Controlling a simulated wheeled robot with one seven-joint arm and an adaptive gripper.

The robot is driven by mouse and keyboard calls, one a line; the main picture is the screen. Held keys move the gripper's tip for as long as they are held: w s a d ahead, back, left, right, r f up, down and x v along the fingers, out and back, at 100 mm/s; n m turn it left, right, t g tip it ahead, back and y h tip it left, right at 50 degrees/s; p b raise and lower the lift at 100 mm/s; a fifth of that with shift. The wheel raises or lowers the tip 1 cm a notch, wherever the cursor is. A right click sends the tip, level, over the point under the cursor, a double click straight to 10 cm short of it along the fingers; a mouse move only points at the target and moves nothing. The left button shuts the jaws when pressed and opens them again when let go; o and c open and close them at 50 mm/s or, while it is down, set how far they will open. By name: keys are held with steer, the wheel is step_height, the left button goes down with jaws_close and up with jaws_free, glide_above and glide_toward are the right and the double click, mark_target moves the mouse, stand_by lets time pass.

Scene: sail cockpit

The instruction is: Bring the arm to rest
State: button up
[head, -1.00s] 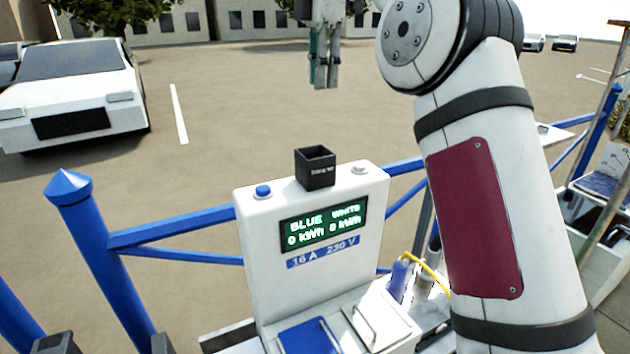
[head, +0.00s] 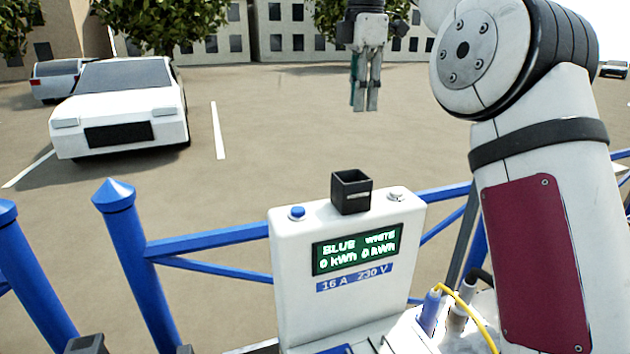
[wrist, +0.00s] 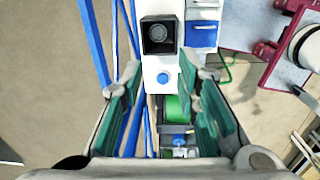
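My gripper (head: 365,106) hangs pointing down at the top of the head view, with nothing in it. In the wrist view my gripper (wrist: 159,78) has its two teal-padded fingers spread apart, with clear space between them. In the head view it appears above the white power pedestal (head: 290,240), apart from it. The pedestal shows a lit display (head: 357,248) reading BLUE and WHITE, 0 kWh each. A black open-topped box (head: 351,193) stands on its top, beside a blue button (head: 296,212). The box also shows beyond the fingertips in the wrist view (wrist: 160,35).
Blue railings (head: 205,232) run behind the pedestal, with a pointed blue post (head: 135,250) at left. A yellow cable (head: 470,308) lies at lower right. A white car (head: 120,110) is parked on open paving behind. A maroon fixture (wrist: 285,68) shows in the wrist view.

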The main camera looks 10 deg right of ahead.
steer(key=s+a+m+t, duration=0.1)
steer(key=s+m+t, duration=0.1)
steer(key=s+m, duration=1.05)
steer(key=s+d+f+m+t, duration=0.1)
steer(key=s+f+m, duration=0.2)
steer(key=s+f, duration=0.5)
steer(key=s+d+f+m+t, duration=0.1)
steer(key=s+f+m, duration=0.3)
steer(key=s, duration=0.9)
step_height(320, 180, down, 4)
steer(key=shift+r+t, duration=0.1)
steer(key=shift+t, duration=0.4)
steer(key=shift+s+d, duration=0.1)
